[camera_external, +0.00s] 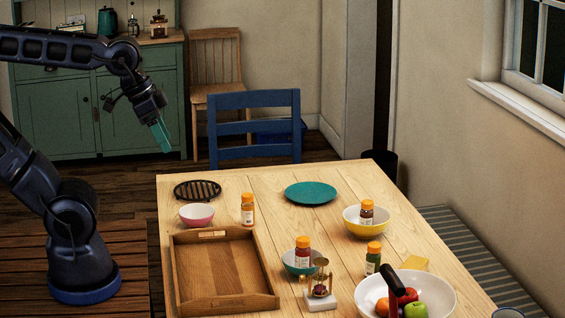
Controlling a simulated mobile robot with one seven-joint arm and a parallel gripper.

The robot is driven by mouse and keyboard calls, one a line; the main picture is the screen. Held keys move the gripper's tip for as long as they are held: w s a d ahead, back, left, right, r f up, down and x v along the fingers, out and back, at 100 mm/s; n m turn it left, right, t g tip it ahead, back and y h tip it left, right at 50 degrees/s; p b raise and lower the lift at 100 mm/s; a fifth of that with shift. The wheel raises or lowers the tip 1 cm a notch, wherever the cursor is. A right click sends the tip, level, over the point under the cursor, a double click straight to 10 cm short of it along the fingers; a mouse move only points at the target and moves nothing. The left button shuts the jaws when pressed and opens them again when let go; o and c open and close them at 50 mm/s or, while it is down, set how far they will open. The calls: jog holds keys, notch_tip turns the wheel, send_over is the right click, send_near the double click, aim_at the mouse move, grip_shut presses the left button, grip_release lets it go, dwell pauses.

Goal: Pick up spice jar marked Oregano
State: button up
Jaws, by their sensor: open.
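Several spice jars with orange lids are on the wooden table (335,215), and their labels are too small to read, so I cannot tell which is marked Oregano. A jar with green contents (373,260) stands on the table right of the teal bowl. A jar with orange-brown contents (247,212) stands beside the pink bowl. A dark red jar (302,257) is in the teal bowl (290,267). A brown jar (366,214) is in the yellow bowl (352,224). My gripper (162,138), with teal fingers, is open and empty, up left of the table's far edge, apart from all jars.
A wooden tray (185,270) lies at front left, with a pink bowl (196,216) and black trivet (198,187) behind it. A teal plate (311,193) lies at the back. A small scale-like object (320,300) and white fruit bowl (440,295) stand in front. A blue chair (254,100) stands behind.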

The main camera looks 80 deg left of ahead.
jog(key=w+r+m+g, duration=0.15)
jog(key=w+m, duration=0.25)
jog(key=w, duration=1)
jog(key=m+g, duration=0.3)
jog(key=m, duration=1.1)
send_over(373, 260)
jog(key=a, duration=0.2)
jog(key=f, duration=3.1)
jog(key=shift+w+a+f, duration=0.15)
jog(key=shift+w+a, duration=0.05)
jog(key=shift+w, duration=0.1)
jog(key=shift+w+f, duration=0.2)
jog(key=shift+f, duration=0.35)
notch_tip(373, 260, down, 10)
jog(key=shift+s+d+f, duration=0.1)
jog(key=shift+f, duration=0.15)
jog(key=c, duration=1.1)
